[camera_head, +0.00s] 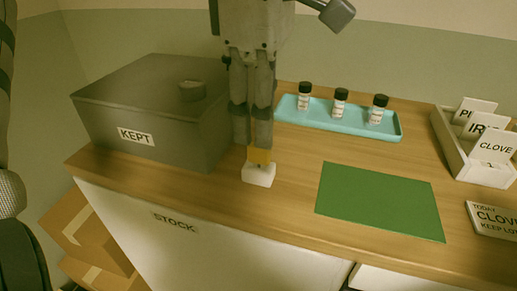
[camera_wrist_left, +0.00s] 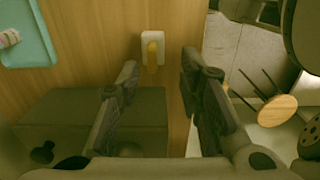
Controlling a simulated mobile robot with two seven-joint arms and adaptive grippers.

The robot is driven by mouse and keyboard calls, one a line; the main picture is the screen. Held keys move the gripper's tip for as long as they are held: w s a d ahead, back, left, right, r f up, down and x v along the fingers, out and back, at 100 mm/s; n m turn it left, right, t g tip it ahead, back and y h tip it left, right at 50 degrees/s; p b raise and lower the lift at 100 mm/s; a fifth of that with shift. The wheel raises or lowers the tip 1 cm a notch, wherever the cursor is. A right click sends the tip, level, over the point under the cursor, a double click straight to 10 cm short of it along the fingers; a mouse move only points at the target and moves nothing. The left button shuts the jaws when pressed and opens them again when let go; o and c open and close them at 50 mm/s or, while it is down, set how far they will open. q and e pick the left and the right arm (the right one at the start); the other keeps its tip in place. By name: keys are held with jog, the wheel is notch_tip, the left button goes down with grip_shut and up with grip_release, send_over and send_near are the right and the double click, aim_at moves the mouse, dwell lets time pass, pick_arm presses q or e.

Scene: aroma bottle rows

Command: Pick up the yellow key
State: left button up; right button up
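The yellow key (camera_head: 260,156) stands on a small white block (camera_head: 258,175) on the wooden counter, right of the grey KEPT box. In the left wrist view the key (camera_wrist_left: 152,52) shows on the white block, beyond the gap between my fingertips. My left gripper (camera_head: 252,142) points down just above and behind the key, partly hiding its top in the head view. In the left wrist view the left gripper's fingers (camera_wrist_left: 160,66) are spread apart with nothing between them. My right gripper is not in view.
The grey KEPT box (camera_head: 150,95) stands close left of the gripper. A turquoise tray (camera_head: 345,126) with three bottles lies behind right. A green mat (camera_head: 380,200) lies bare at right. A card holder (camera_head: 455,145) and a CLOVE sign (camera_head: 492,217) are farther right.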

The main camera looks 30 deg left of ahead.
aim_at(260, 156)
pick_arm(q)
jog(key=f, duration=0.5)
jog(key=shift+w+a+f, duration=0.35)
jog(key=shift+w+f, duration=0.05)
grip_shut()
